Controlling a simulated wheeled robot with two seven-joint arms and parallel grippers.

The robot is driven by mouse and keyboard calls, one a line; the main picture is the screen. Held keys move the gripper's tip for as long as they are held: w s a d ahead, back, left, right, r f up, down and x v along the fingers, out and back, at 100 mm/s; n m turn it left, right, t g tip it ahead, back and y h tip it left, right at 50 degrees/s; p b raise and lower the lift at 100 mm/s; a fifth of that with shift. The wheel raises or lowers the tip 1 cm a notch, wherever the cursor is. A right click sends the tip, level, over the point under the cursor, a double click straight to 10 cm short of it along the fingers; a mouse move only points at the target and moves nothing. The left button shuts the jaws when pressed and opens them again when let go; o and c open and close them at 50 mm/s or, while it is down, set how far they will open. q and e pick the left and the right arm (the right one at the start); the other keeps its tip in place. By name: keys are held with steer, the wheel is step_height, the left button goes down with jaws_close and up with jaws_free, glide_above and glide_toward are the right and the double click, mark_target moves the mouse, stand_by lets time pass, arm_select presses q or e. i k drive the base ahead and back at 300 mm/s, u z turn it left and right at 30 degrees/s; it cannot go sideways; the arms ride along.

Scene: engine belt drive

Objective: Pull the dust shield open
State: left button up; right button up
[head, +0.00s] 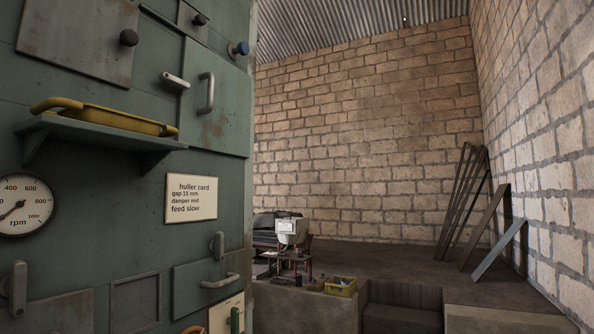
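A green machine front (100,170) fills the left of the head view. Its upper panel (216,105) lies flat against the front, with a grey vertical handle (207,93), and a grey lever (175,82) sits beside it. I cannot tell which panel, if any, is the dust shield. Neither of my grippers shows in the head view.
Beyond are a yellow crate (341,286), steps (402,305) and leaning boards (463,200). The raised floor is mostly clear.

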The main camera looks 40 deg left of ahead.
mark_target(98, 40)
steer(key=i, duration=2.6)
steer(key=u, duration=3.3)
